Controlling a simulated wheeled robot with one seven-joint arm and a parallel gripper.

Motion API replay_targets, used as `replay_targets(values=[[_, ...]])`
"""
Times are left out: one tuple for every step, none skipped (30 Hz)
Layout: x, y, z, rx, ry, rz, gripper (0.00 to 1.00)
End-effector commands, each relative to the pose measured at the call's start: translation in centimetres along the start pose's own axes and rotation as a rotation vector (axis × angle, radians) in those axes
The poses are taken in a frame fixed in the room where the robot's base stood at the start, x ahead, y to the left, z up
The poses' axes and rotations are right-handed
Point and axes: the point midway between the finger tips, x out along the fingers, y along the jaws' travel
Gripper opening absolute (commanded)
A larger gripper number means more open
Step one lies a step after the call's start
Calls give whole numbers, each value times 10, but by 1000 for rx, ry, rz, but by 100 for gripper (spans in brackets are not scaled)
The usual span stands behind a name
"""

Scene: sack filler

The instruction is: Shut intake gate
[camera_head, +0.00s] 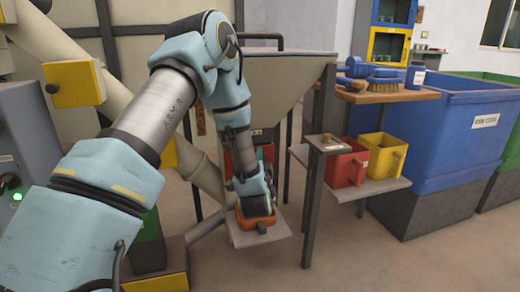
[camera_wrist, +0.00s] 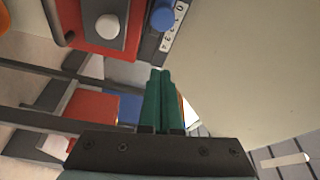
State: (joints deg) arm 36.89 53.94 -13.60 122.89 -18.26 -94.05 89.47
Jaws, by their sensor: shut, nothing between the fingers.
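My gripper (camera_wrist: 162,101) shows in the wrist view with its two green fingers together and nothing between them. Beyond the fingertips, near the top, is a dark panel with a blue round knob (camera_wrist: 163,15) beside a light marked scale (camera_wrist: 173,28). Left of it is a red plate (camera_wrist: 98,42) with a pale grey round knob (camera_wrist: 106,27). The fingertips appear apart from both knobs. I cannot tell which part is the intake gate. In the head view the beige hopper (camera_head: 287,85) stands behind my arm, whose wrist hides most of the area below the hopper.
A wooden-topped stand (camera_head: 385,95) holds brushes. A large blue bin (camera_head: 450,135) stands at the right. The hopper wall (camera_wrist: 240,60) closely flanks my fingers.

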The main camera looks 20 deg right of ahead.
Motion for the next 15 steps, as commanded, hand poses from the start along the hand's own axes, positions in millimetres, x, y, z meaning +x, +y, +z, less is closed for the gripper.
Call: replay_targets(values=[[-10, 0, -1, 2, 3, 4, 0], [-15, 0, -1, 3, 3, 3, 0], [-21, 0, -1, 3, 3, 3, 0], [-25, 0, -1, 2, 2, 2, 0], [-29, 0, -1, 1, 1, 2, 0], [-33, 0, -1, 1, 2, 3, 0], [-36, 0, -1, 1, 2, 2, 0], [-38, 0, -1, 1, 2, 1, 0], [-40, 0, -1, 1, 2, 1, 0], [-41, 0, -1, 1, 2, 1, 0], [-42, 0, 0, 1, 1, 1, 0], [-43, 0, 0, 0, 1, 1, 0], [-43, 0, 0, 0, 1, 1, 0], [-44, 0, 0, 0, 1, 0, 0], [-44, 0, 0, 0, 1, 0, 0]])
